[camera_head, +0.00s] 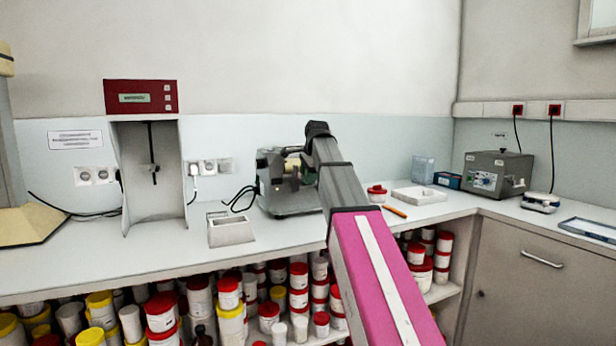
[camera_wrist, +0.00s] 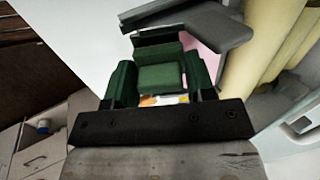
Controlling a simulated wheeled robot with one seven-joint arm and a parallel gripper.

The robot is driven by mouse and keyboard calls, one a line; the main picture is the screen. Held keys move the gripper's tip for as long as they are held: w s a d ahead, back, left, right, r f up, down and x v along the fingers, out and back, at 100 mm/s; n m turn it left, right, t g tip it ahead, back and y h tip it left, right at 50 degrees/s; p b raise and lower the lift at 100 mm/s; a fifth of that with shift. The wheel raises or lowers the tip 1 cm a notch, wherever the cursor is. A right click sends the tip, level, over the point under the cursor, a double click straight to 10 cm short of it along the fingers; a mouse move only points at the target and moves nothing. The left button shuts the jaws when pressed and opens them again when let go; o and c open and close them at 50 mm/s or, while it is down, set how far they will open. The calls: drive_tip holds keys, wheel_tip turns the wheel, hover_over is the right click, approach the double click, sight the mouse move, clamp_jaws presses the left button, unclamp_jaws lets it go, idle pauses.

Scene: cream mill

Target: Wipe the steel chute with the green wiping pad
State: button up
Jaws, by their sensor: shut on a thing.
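My gripper (camera_head: 288,174) is at the end of my arm, in front of a grey steel machine (camera_head: 270,196) on the bench. In the wrist view, my gripper (camera_wrist: 160,88) is shut on the green wiping pad (camera_wrist: 160,77), which sits between its dark green fingers. A grey metal part (camera_wrist: 205,25) lies just beyond the pad in the wrist view. I cannot tell whether the pad touches it, or whether it is the steel chute. In the head view my gripper and arm hide part of the machine, and the pad is not clear there.
An open steel box (camera_head: 230,232) stands left of the machine, near the bench's front edge. A red-topped stand (camera_head: 141,97) is further left. A red-lidded jar (camera_head: 376,194), white tray (camera_head: 420,196) and orange tool (camera_head: 394,211) lie right of my arm. Tubs fill the shelf below.

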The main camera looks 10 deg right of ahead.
drive_tip(key=shift+s+d+r, duration=0.1)
drive_tip(key=shift+s+r, duration=0.1)
drive_tip(key=shift+r, duration=1)
drive_tip(key=shift+s+d+r, duration=0.1)
drive_tip(key=shift+s+r, duration=0.05)
drive_tip(key=shift+r, duration=1.1)
drive_tip(key=shift+s+r, duration=0.2)
drive_tip(key=shift+r, duration=1)
drive_tip(key=w+d+r+n, duration=0.2)
drive_tip(key=w+d+n, duration=0.1)
drive_tip(key=n, duration=1.5)
drive_tip(key=shift+x, duration=3.75)
drive_tip(key=shift+s+d+f, duration=0.15)
drive_tip(key=shift+d+f, duration=0.05)
drive_tip(key=shift+f, duration=0.1)
drive_tip(key=shift+s+d+f, duration=0.2)
drive_tip(key=shift+s+f, duration=0.05)
drive_tip(key=shift+s, duration=0.35)
drive_tip(key=shift+s+d+f, duration=0.15)
drive_tip(key=shift+s+f, duration=0.1)
drive_tip(key=shift+s, duration=0.4)
drive_tip(key=shift+s+d+f, duration=0.2)
drive_tip(key=shift+s+f, duration=0.1)
drive_tip(key=shift+s, duration=0.3)
drive_tip(key=shift+w+f, duration=0.2)
drive_tip(key=shift+f, duration=0.2)
